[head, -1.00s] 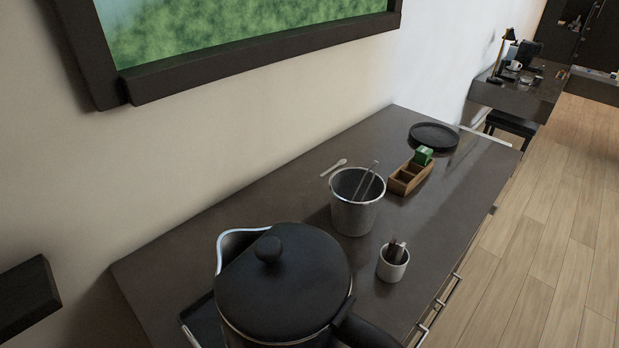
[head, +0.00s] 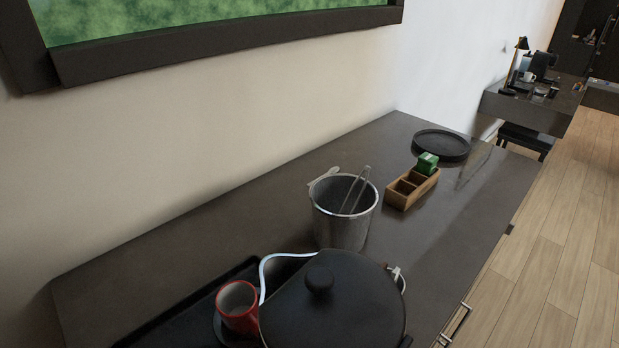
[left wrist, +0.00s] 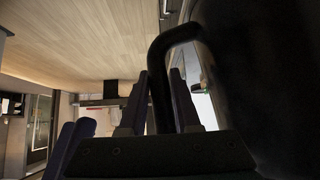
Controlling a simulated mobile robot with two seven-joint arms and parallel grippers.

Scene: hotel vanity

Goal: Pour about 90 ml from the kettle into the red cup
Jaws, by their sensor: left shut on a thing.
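The kettle (head: 330,312) has a black lid with a round knob and a bright steel spout rim on its left. It is at the bottom middle of the head view. In the left wrist view my left gripper (left wrist: 160,75) is shut on the kettle's black handle (left wrist: 160,100). My right gripper is not in view.
A black tray (head: 165,330) lies around the cup. Behind the kettle stand a metal bucket (head: 340,225) with tongs, a wooden box (head: 402,198) with a green packet, and a round black tray (head: 441,144).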

